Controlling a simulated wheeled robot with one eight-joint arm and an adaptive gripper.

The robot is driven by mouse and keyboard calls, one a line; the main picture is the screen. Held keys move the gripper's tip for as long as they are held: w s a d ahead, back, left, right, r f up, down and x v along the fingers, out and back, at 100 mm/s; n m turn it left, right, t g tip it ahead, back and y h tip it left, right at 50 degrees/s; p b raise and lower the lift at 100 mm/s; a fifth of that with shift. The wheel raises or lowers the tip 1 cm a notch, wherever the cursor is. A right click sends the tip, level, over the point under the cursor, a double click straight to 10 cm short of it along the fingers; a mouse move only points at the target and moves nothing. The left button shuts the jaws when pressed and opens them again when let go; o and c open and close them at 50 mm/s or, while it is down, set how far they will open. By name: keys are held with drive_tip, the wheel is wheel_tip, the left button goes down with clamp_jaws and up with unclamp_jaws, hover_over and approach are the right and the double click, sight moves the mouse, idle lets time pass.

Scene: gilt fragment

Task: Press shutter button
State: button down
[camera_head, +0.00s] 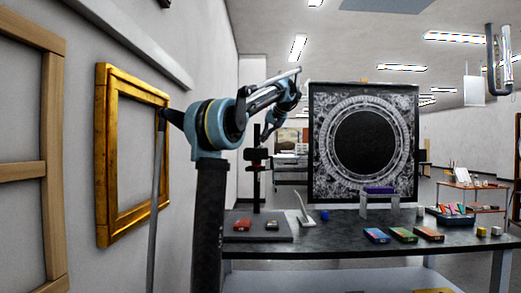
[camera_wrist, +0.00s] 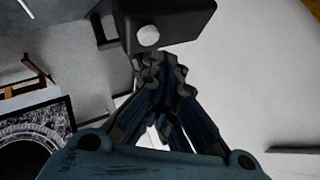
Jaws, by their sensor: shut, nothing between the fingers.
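In the wrist view a black box-shaped body (camera_wrist: 185,22) sits at the top middle, with a round pale button (camera_wrist: 148,36) on its face. My gripper (camera_wrist: 160,62) is shut and empty, its fingertips just below the button in the picture. I cannot tell whether they touch it. In the head view my gripper (camera_head: 266,136) is small and dark at the end of the bent arm, close to the upper part of a black stand (camera_head: 257,190) with red parts. The button cannot be made out in the head view.
A large ornate dark panel (camera_head: 363,100) stands behind. A gold frame (camera_head: 103,150) is at the left wall. Bare tabletop shows at middle front.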

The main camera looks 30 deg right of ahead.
drive_tip(key=shift+f, duration=0.1)
drive_tip(key=shift+s+f, duration=0.2)
drive_tip(key=shift+f, duration=0.1)
drive_tip(key=shift+f, duration=0.4)
idle(0.8)
drive_tip(key=shift+r, duration=0.85)
drive_tip(key=shift+r, duration=2.5)
